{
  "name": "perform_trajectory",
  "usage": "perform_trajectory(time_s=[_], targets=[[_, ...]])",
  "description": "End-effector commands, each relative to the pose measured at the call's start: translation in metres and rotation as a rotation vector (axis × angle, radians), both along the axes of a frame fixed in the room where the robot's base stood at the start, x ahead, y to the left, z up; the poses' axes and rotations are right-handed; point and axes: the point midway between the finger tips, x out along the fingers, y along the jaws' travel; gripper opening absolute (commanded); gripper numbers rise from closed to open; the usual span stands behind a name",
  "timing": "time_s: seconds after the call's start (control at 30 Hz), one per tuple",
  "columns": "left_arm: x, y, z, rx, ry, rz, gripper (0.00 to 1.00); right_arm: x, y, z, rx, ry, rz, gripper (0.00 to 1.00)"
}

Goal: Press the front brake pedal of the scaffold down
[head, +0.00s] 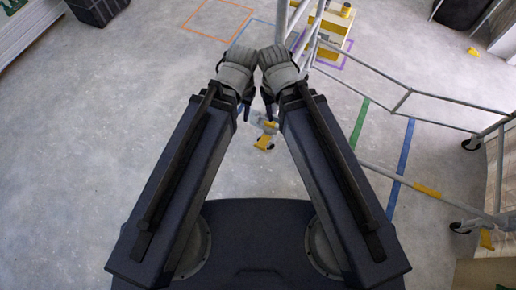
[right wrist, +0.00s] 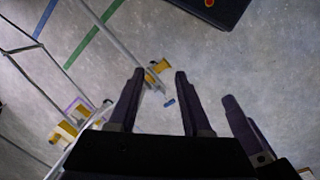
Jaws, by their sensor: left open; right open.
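The scaffold (head: 406,100) is a grey tube frame at the right of the head view. A yellow brake pedal (head: 263,143) sits at its near caster, between my forearms. In the right wrist view this pedal (right wrist: 152,78) appears between and beyond the right fingertips. It looks tilted up, though its exact angle is unclear. My right gripper (head: 268,106) is open and empty, also seen in the right wrist view (right wrist: 160,72). My left gripper (head: 246,114) is close beside it, open and empty. Neither visibly touches the pedal. The near caster is partly hidden by my right arm.
Other scaffold casters (head: 472,143) stand at the right, one with a yellow pedal (head: 487,239). A dark bin (head: 96,8) is at the upper left. Green (head: 360,122) and blue (head: 402,160) floor stripes cross the right. The left floor is clear.

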Motion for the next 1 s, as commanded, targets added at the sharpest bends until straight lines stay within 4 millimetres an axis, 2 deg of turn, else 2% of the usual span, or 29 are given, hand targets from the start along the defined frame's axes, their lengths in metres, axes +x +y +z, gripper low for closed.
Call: perform_trajectory(time_s=[0.03, 0.17, 0.4, 1.0], targets=[[0.0, 0.0, -0.001, 0.0, 0.0, 0.0, 0.5, 0.0, 0.0, -0.001, 0.0, 0.0, 0.001, 0.42], [0.0, 0.0, -0.015, 0.0, 0.0, 0.0, 0.5, 0.005, 0.002, -0.015, 0.004, 0.005, 0.016, 0.28], [0.0, 0.0, -0.074, 0.001, -0.001, -0.002, 0.5, 0.029, 0.008, -0.074, 0.029, 0.036, 0.108, 0.01], [0.001, 0.001, -0.223, 0.002, -0.002, -0.008, 0.5, 0.094, 0.024, -0.223, 0.122, 0.108, 0.397, 0.0]])
